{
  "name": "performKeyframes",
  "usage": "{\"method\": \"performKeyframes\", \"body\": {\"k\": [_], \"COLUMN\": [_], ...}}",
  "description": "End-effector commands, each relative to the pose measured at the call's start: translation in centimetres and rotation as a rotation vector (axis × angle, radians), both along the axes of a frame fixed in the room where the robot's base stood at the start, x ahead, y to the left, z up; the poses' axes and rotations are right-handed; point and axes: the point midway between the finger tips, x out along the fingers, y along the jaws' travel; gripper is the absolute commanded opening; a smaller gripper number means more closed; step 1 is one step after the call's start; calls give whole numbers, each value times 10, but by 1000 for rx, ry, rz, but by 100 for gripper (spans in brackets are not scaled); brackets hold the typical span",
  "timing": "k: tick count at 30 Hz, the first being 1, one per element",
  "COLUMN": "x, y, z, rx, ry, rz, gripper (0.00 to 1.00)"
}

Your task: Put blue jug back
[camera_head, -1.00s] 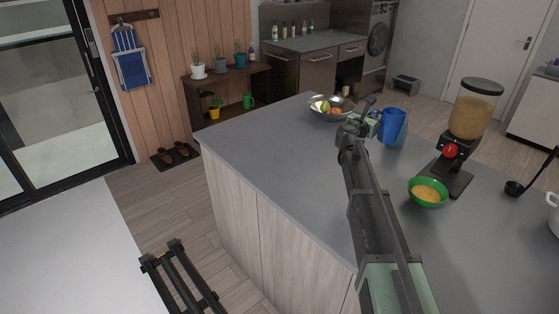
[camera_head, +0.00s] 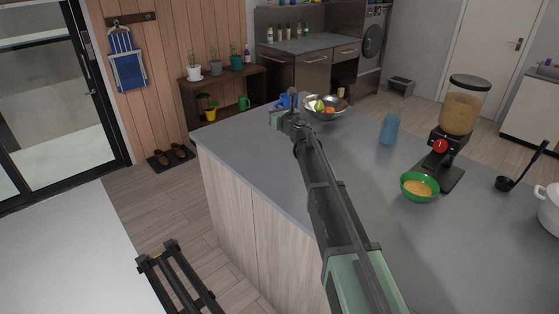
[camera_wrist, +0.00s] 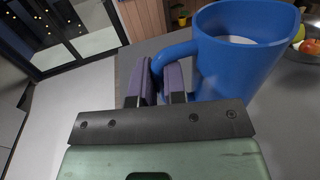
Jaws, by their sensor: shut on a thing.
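The blue jug (camera_wrist: 242,55) is large in the wrist view, with its handle (camera_wrist: 172,54) toward the left. My gripper (camera_wrist: 160,82) is shut on that handle, one purple-grey finger on each side of it. In the head view the blue jug (camera_head: 286,100) is mostly hidden behind my wrist, near the far left end of the grey counter (camera_head: 245,150). It looks upright. Its underside is out of sight, so I cannot tell whether it touches the counter.
A metal fruit bowl (camera_head: 337,113) stands close to the right of the jug. A translucent blue bottle (camera_head: 389,128), a green bowl (camera_head: 419,187) and a grain dispenser (camera_head: 459,115) stand further right. A low plant shelf (camera_head: 222,88) is beyond the counter. The counter's near left part is clear.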

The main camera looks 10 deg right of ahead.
Motion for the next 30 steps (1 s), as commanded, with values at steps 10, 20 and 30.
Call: {"method": "performKeyframes", "body": {"k": [10, 20, 30], "x": [0, 0, 0], "y": [0, 0, 0], "z": [-126, -146, -173], "rx": [0, 0, 0], "ry": [0, 0, 0], "rz": [-1, -2, -2], "gripper": [0, 0, 0]}}
